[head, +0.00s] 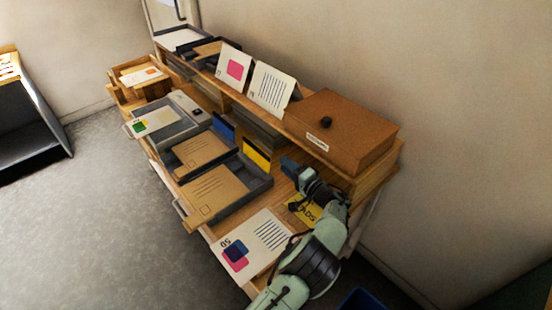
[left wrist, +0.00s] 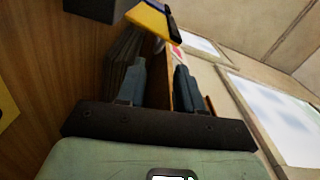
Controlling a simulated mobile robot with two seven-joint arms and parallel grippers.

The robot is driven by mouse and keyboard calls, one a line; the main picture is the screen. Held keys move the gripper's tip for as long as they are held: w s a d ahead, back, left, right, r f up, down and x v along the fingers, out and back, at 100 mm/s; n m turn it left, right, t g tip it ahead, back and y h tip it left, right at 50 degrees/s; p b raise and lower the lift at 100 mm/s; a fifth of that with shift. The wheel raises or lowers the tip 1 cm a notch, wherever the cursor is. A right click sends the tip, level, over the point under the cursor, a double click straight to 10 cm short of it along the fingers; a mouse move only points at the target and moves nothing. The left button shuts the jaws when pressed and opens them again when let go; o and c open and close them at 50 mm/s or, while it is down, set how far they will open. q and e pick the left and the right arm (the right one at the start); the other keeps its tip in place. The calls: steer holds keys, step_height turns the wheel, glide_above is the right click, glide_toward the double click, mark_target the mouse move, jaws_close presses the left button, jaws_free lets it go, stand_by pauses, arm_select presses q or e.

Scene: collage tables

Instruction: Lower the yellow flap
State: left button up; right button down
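The yellow flap (head: 257,154) stands upright, slightly tilted, at the back edge of a grey tray (head: 262,184) on the wooden table. It has a dark strip along its edge. My left gripper (head: 289,164) is just right of the flap, apart from it, above the table. In the left wrist view the two fingers (left wrist: 161,76) are spread with nothing held between them. The yellow flap (left wrist: 148,20) shows there beyond the fingertips, at the top. My right gripper is in neither view.
A blue flap (head: 224,127) stands left of the yellow one. Trays hold brown envelopes (head: 215,193). A brown box (head: 341,130) and leaning cards (head: 270,88) sit on the raised shelf behind. A printed sheet (head: 252,241) and a yellow card (head: 303,210) lie near my arm.

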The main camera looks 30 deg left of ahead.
arm_select(q)
steer(key=v, duration=0.3)
steer(key=shift+s+d, duration=0.15)
steer(key=shift+d, duration=0.2)
